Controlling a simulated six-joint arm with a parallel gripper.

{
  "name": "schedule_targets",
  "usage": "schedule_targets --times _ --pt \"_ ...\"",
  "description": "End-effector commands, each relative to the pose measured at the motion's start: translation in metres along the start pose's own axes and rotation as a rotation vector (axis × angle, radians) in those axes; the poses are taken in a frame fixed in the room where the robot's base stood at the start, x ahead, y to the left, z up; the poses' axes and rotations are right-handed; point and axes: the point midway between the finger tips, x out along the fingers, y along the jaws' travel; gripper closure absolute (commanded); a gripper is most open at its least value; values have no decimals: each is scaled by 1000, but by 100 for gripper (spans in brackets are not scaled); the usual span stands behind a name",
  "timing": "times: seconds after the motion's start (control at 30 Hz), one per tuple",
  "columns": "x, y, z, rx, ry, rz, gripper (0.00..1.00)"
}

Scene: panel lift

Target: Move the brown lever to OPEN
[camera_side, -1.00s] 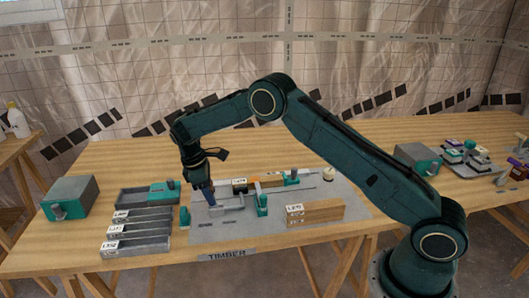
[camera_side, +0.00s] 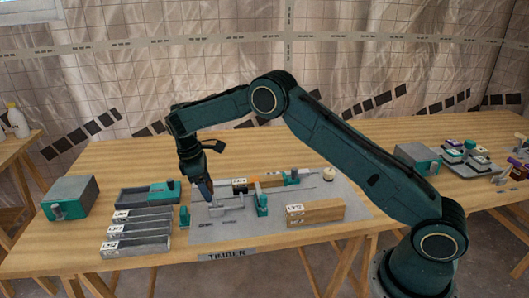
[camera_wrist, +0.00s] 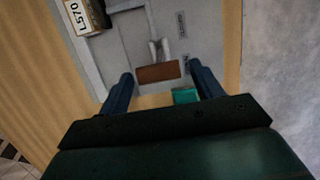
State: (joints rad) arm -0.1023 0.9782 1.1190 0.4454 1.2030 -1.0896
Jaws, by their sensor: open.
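The brown lever (camera_wrist: 158,72) shows in the wrist view as a brown bar on a short pale metal arm, on the grey panel. My gripper (camera_wrist: 162,82) is open, with one blue finger on each side of the lever. I cannot tell whether the fingers are level with it or above it. In the side view my gripper (camera_side: 208,200) points down at the left part of the grey panel (camera_side: 340,205), and the lever is hidden there. Small dark labels (camera_wrist: 181,22) lie beside the lever; their words are too small to read in the wrist view.
Teal clamps (camera_side: 262,204) and a labelled timber block (camera_side: 315,213) stand on the panel to the right. Grey labelled bars (camera_side: 140,230) and a dark tray (camera_side: 150,193) lie to the left. A block marked L570 (camera_wrist: 88,15) is near the lever's left.

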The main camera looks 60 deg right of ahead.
Motion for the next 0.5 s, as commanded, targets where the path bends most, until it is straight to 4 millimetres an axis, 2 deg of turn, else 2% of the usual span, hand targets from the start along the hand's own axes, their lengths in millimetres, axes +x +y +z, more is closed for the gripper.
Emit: schedule_targets --times 0.17,0.5 --pt "-26 0 -1 1 4 3 35" --pt "-46 0 -1 -2 1 3 35"
